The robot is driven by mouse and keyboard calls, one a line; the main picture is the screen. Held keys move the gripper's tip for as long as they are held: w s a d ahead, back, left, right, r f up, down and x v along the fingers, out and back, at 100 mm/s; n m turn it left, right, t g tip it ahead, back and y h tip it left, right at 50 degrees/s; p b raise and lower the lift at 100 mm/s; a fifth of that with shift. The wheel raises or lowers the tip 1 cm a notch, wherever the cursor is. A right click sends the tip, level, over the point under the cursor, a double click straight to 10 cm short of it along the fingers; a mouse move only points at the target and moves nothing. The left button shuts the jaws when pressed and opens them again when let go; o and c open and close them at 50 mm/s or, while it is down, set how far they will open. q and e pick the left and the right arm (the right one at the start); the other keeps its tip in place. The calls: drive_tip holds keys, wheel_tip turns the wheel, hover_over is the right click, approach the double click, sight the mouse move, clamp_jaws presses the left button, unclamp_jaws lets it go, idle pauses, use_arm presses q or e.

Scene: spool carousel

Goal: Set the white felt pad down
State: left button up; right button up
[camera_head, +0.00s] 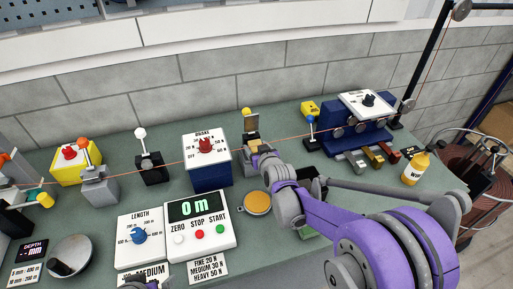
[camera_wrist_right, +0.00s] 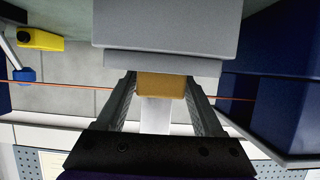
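My right gripper (camera_head: 262,151) is at the grey stand with a yellow knob (camera_head: 247,112), behind the gold disc. In the right wrist view its two fingers (camera_wrist_right: 162,86) close in on both sides of a tan block with a white piece (camera_wrist_right: 157,115) below it in the picture. The white piece may be the white felt pad; I cannot tell for sure. A grey block (camera_wrist_right: 165,25) sits right against the tan block at the top. Only a small part of my left gripper (camera_head: 142,284) shows at the bottom edge; its fingers are not clear.
An orange wire (camera_head: 330,134) runs across the bench close to the right gripper. The blue brake box (camera_head: 208,178) stands just left of it, and the blue roller unit (camera_head: 365,135) to the right. A gold disc (camera_head: 257,203) and counter panel (camera_head: 201,225) lie in front.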

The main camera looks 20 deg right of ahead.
drive_tip(key=shift+r, duration=0.2)
drive_tip(key=v, duration=1.2)
drive_tip(key=s+f+g, duration=0.2)
drive_tip(key=s, duration=0.5)
drive_tip(key=s+f+g, duration=0.3)
drive_tip(key=s, duration=0.5)
drive_tip(key=s+f+g, duration=0.2)
drive_tip(key=s+g, duration=0.1)
drive_tip(key=s, duration=0.5)
drive_tip(key=shift+s+f, duration=0.15)
drive_tip(key=shift+f, duration=0.1)
